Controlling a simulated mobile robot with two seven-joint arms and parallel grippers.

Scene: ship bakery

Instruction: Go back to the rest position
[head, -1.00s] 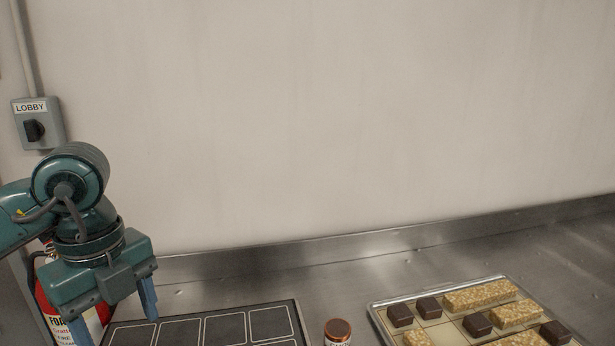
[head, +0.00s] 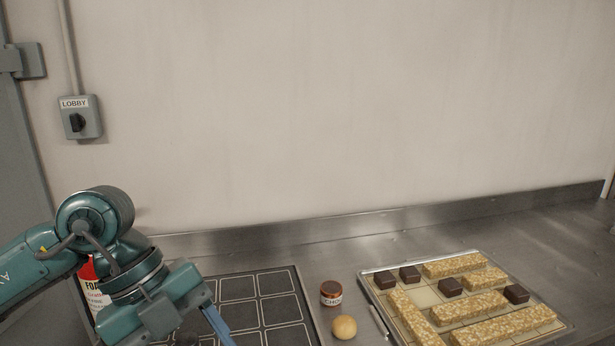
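My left gripper (head: 190,335) is at the lower left of the head view, over the near left part of a black tray with outlined squares (head: 238,287). One blue finger shows at the outer end of its body, spread as when open; the other finger is hidden or below the picture edge. I see nothing held, though the space between the fingers is partly cut off. My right gripper is not in view.
At right, a metal tray (head: 366,290) holds oat bars (head: 480,332) and dark chocolate squares (head: 450,286).

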